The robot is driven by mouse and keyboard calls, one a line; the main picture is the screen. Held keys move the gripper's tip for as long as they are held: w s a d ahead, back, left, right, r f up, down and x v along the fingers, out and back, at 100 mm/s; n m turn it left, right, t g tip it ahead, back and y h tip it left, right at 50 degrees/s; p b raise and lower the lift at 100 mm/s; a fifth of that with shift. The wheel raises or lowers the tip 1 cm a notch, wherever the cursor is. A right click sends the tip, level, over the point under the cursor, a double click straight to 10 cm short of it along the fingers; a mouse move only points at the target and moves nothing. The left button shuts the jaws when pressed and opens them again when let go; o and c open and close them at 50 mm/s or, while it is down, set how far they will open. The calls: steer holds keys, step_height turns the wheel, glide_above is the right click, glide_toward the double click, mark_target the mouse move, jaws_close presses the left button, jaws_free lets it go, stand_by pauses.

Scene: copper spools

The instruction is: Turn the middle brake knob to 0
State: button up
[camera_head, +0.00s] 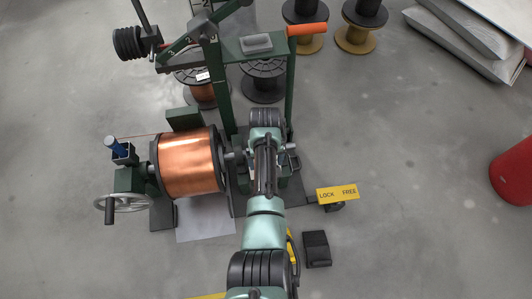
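I cannot make out a middle brake knob or a 0 mark; my arm covers part of the dark green winding machine (229,90). A copper spool (189,163) is mounted on the machine, left of my arm. My teal and black arm reaches up from the bottom edge over the area just right of this spool. My gripper does not show; the arm's own links seem to hide it. A yellow plate (338,193) reading LOCK and FREE is right of the arm.
A handwheel (111,205) and a blue-capped part (115,146) are left of the spool. An orange-gripped lever (307,29) sticks out at the top. A black pedal-like block (316,248) lies on the floor. A red drum (514,173) stands far right, with clear floor before it.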

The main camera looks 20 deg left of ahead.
step_height(320, 180, up, 9)
steer(key=p, duration=0.4)
steer(key=shift+r, duration=0.15)
